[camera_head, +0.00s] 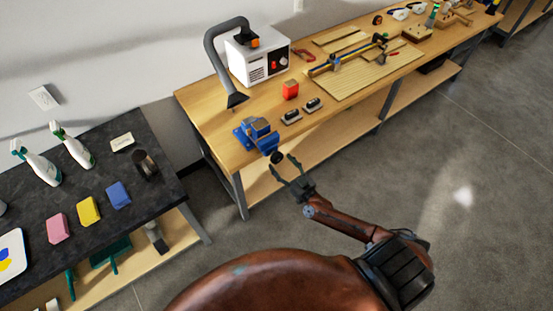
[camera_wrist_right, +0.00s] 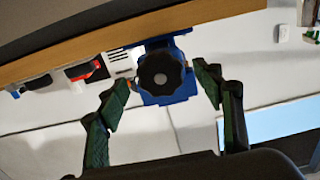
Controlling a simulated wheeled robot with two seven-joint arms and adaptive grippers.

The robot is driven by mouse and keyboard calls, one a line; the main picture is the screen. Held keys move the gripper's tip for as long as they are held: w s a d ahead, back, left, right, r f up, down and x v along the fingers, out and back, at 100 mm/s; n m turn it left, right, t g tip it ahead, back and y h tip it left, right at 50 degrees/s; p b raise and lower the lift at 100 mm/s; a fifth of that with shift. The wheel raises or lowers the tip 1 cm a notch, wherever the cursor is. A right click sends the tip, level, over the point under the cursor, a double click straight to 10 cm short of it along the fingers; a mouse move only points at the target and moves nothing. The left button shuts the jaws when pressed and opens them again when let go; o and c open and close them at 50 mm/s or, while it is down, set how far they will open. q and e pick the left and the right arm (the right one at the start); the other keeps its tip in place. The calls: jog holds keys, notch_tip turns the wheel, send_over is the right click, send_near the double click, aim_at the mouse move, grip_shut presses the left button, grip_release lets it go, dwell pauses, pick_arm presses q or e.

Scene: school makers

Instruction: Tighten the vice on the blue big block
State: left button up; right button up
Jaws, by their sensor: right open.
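The blue vice (camera_head: 264,142) is fixed at the near left corner of the wooden workbench. A block-like blue piece (camera_head: 260,125) shows at its top, but I cannot tell clearly how the jaws meet it. The vice's black knob (camera_head: 277,157) sticks out past the bench's front edge. My right gripper (camera_head: 283,168) is open and empty, just in front of the knob. In the right wrist view, the lobed black knob (camera_wrist_right: 161,73) sits centred between the spread fingers, apart from both, with the blue vice body behind it. My left gripper is not in view.
A dark table (camera_head: 95,205) with spray bottles and sponges stands left. The floor at right is clear.

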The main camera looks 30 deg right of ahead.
aim_at(279, 160)
jog(key=shift+w+a, duration=0.15)
jog(key=shift+w, duration=1.75)
jog(key=shift+c, duration=0.5)
jog(key=c, duration=0.9)
jog(key=shift+a, duration=0.15)
jog(key=shift+c, duration=0.8)
jog(key=shift+m, duration=0.4)
